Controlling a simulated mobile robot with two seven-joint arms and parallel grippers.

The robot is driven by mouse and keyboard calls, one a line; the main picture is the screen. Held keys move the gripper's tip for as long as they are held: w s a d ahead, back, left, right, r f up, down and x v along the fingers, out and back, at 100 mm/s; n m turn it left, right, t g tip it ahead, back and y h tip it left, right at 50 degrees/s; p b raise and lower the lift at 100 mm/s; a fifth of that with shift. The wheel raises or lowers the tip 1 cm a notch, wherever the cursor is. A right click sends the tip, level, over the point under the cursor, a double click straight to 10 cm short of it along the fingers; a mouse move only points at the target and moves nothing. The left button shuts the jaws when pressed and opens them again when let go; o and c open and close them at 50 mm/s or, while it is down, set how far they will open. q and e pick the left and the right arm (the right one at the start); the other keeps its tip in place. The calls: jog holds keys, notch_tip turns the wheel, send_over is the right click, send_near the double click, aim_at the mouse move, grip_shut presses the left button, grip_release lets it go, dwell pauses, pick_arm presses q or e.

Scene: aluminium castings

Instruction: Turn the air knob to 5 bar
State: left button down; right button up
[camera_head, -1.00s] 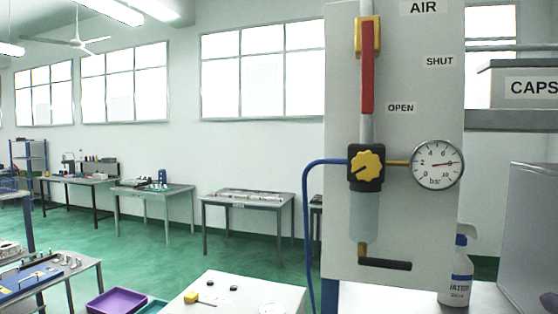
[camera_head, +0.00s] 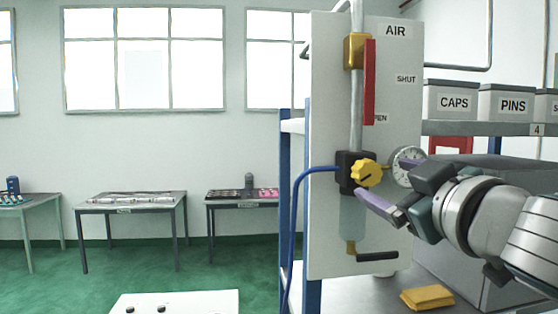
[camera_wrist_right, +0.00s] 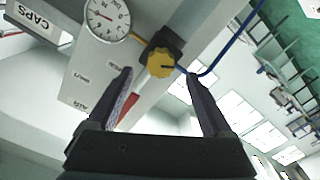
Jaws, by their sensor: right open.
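The air panel (camera_head: 330,230) stands upright with a black regulator carrying a yellow air knob (camera_head: 367,173). The round white pressure gauge (camera_head: 405,160) is partly hidden by my right gripper in the head view. It shows fuller, turned over, in the wrist view (camera_wrist_right: 107,18), where its reading is too small to tell. My right gripper (camera_head: 384,178) is open and empty, in front of the panel at knob height. In the right wrist view the knob (camera_wrist_right: 160,62) appears between the open fingertips, seemingly a little beyond them; I see no contact. My left gripper is out of view.
A red lever (camera_head: 369,85) hangs vertically above the regulator. A blue hose (camera_head: 296,215) runs down at its left, and a black-handled valve (camera_head: 377,256) sits below. A yellow cloth (camera_head: 427,297) lies on the bench. CAPS (camera_head: 450,101) and PINS (camera_head: 505,103) boxes stand on the right shelf.

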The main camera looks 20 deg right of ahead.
aim_at(371, 174)
jog(key=p+x, duration=0.1)
jog(key=x, duration=0.3)
jog(key=shift+w+r+p, duration=0.15)
jog(key=shift+w+p, duration=0.05)
jog(key=shift+p, duration=0.2)
jog(key=shift+w+d, duration=0.1)
jog(key=shift+w, duration=0.35)
jog(key=shift+c, duration=0.4)
jog(key=c, duration=1.3)
jog(key=shift+o, duration=0.2)
